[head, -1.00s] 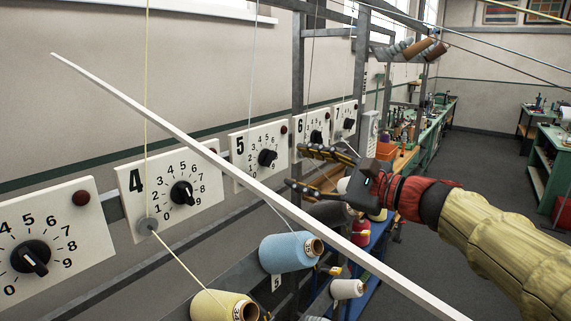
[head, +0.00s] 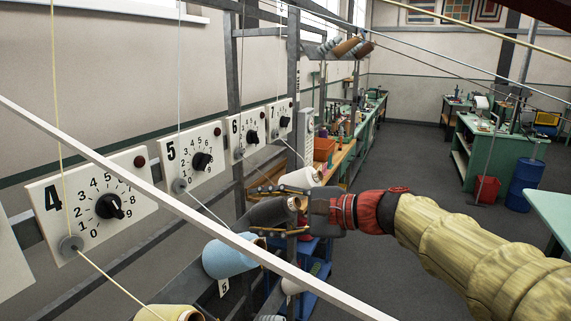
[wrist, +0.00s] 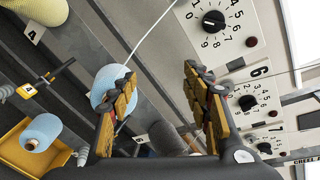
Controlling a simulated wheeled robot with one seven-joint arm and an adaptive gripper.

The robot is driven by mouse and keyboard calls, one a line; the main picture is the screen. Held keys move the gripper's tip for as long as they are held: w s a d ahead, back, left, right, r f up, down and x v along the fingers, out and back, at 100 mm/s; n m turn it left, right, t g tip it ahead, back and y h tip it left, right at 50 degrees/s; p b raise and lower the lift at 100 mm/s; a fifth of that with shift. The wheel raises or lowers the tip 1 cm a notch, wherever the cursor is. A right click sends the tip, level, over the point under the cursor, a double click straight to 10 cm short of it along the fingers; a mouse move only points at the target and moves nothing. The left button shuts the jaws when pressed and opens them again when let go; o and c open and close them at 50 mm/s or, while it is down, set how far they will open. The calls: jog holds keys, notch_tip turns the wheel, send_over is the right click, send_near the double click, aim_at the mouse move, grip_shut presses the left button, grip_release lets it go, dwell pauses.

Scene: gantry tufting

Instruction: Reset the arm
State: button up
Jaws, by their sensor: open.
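My gripper (head: 260,210) is open and empty, its two yellow-padded fingers spread apart. In the head view it overlaps the dark grey cone (head: 266,213), below dial panels 5 (head: 192,156) and 6 (head: 247,133). The wrist view also shows the open fingers (wrist: 158,76), with the blue cone (wrist: 108,82) partly behind the left finger. I cannot tell whether a finger touches any cone. My arm reaches in from the lower right.
A white bar (head: 180,205) crosses the head view diagonally, and thin yarns run near the panels. Panel 4 (head: 95,202) is at the left. Green benches (head: 490,150) stand at the back right, with a blue barrel (head: 525,183).

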jog(key=s+d+f+n+g+h, duration=0.1)
jog(key=s+d+f+n+h, duration=0.35)
jog(key=s+d+f, duration=0.55)
jog(key=s+d+f+n+g+h, duration=0.1)
jog(key=s+d+f+n+h, duration=0.3)
jog(key=s+d+f+h, duration=0.5)
jog(key=s+d+f+n+t, duration=0.1)
jog(key=s+d+f+n, duration=0.1)
jog(key=s+d, duration=0.4)
jog(key=shift+s+d+f+t, duration=0.25)
jog(key=shift+s+f+t, duration=0.05)
jog(key=shift+s, duration=0.1)
jog(key=shift+h, duration=0.25)
jog(key=shift+c, duration=0.8)
